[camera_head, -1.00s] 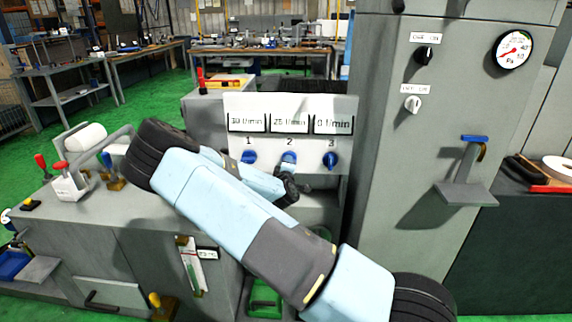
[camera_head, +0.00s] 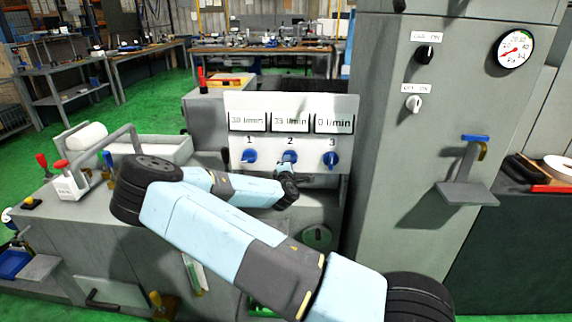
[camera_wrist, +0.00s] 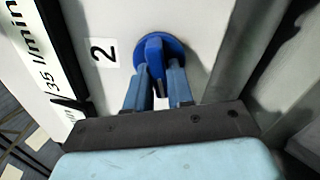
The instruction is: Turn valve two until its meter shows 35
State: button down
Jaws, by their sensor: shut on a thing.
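Valve two is a blue knob on the white panel, under the number 2; it shows in the wrist view (camera_wrist: 155,50) and in the head view (camera_head: 289,157), partly covered by my gripper. Its meter (camera_head: 290,121) reads "35 l/min", and the wrist view also shows "35 l/min" (camera_wrist: 40,62). My gripper (camera_wrist: 158,85) is shut on the knob, with one blue finger on each side of its handle. Valve one (camera_head: 249,156) and valve three (camera_head: 331,159) are the blue knobs on either side, apart from my gripper.
The meter over valve one (camera_head: 247,122) reads 30 l/min and the one over valve three (camera_head: 333,122) reads 0. A grey cabinet (camera_head: 385,200) with switches and a round gauge (camera_head: 515,49) stands close on the right. A curved metal handle (camera_head: 118,138) rises at left.

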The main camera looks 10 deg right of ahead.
jog(key=shift+a+f, duration=0.2)
jog(key=c, duration=1.3)
grip_release()
jog(key=shift+o, duration=1.1)
jog(key=shift+d+r, duration=0.1)
jog(key=v, duration=1.3)
jog(key=shift+s, duration=0.35)
jog(key=shift+o, duration=0.3)
